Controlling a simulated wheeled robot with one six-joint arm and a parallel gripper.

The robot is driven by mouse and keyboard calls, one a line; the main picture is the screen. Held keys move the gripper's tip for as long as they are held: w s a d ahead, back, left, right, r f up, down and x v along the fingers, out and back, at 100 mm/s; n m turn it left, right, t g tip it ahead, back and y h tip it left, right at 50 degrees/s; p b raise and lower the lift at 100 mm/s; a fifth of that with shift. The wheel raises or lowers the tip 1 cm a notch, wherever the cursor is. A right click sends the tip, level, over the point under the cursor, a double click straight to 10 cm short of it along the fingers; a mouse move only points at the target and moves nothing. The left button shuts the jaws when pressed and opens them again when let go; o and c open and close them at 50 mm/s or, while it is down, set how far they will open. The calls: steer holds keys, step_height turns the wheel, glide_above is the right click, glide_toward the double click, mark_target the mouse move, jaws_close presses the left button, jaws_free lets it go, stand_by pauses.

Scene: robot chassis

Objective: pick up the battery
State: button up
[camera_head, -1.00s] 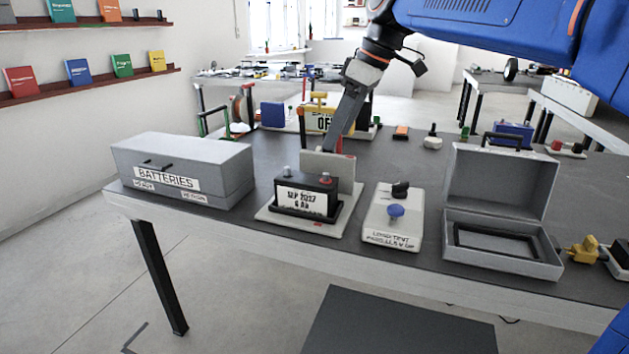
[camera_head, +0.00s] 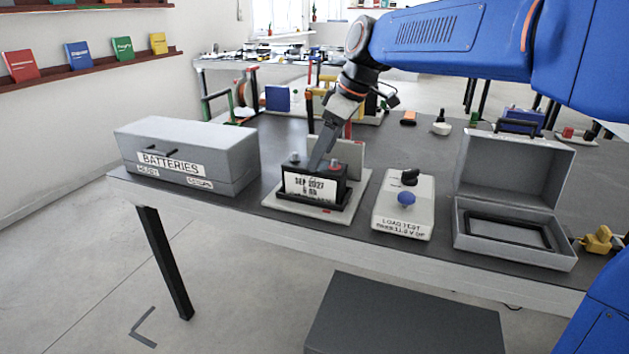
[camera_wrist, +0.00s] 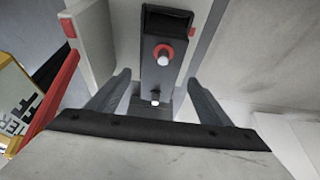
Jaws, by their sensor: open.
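The battery (camera_head: 314,186) is a black block with a white label reading "SEP 2027". It stands upright in a black tray on a pale base plate (camera_head: 352,203) near the table's front edge. In the wrist view the battery (camera_wrist: 163,85) shows from above, with a red-ringed post and a second pale post. My gripper (camera_head: 318,165) is at the battery's top in the head view. In the wrist view its two fingers (camera_wrist: 158,88) are spread on either side of the battery, apart from each other. Whether they touch its sides I cannot tell.
A grey box labelled BATTERIES (camera_head: 215,150) stands to the left. A load tester (camera_head: 410,218) with a blue knob and an open grey case (camera_head: 512,242) stand to the right. An upright pale panel with red parts rises behind the battery.

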mark_target(314, 176)
steer(key=shift+x, duration=2.75)
steer(key=shift+w+a, duration=0.1)
steer(key=shift+c, duration=0.3)
jaws_close()
steer(key=shift+r, duration=0.15)
